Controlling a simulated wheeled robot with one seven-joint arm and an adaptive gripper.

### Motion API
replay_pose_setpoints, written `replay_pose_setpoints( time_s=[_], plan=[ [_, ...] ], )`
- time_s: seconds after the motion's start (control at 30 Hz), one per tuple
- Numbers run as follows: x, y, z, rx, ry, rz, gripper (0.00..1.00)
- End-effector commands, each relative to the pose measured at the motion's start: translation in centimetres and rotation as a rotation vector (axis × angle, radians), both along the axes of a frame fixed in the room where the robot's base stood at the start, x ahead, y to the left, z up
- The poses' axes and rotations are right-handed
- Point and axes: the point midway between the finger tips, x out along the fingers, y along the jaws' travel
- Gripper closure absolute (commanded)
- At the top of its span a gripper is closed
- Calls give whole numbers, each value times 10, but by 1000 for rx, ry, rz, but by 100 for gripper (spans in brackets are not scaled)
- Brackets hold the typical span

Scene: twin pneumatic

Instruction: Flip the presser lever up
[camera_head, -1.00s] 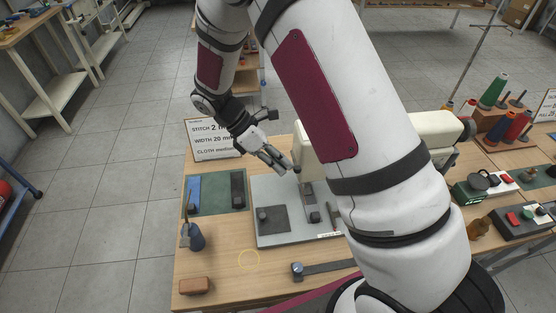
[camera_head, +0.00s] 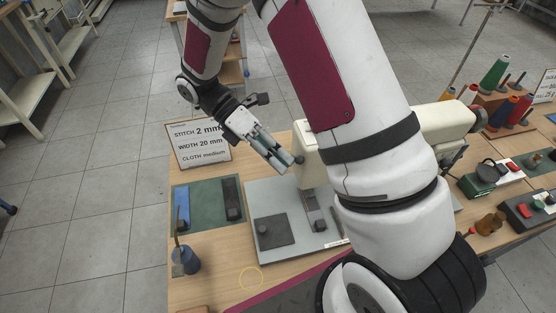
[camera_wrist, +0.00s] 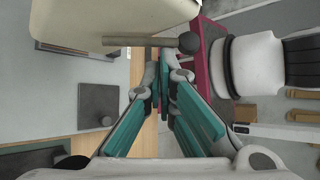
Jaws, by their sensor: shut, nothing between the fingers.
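The cream sewing machine (camera_head: 308,167) stands on the table, its arm partly hidden behind my own arm. Its presser lever (camera_wrist: 140,42) shows in the wrist view as a short level rod ending in a dark round knob (camera_wrist: 188,43). In the head view the knob (camera_head: 299,159) sits at the machine's left end. My gripper (camera_head: 285,168) is shut and empty, its tips close beside the knob. In the wrist view my gripper (camera_wrist: 161,82) has its tips just below the rod; whether they touch it I cannot tell.
A grey plate (camera_head: 268,190) with a dark square pad lies below the gripper. Thread spools (camera_head: 494,76) stand at right. The table's front left is mostly clear.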

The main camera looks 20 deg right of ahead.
Motion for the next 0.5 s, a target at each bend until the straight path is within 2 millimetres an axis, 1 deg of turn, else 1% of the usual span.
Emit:
replay_pose_setpoints(
  time_s=[0.5],
  plan=[
    [5, -1, 4, -1, -3, 1, 100]
  ],
)
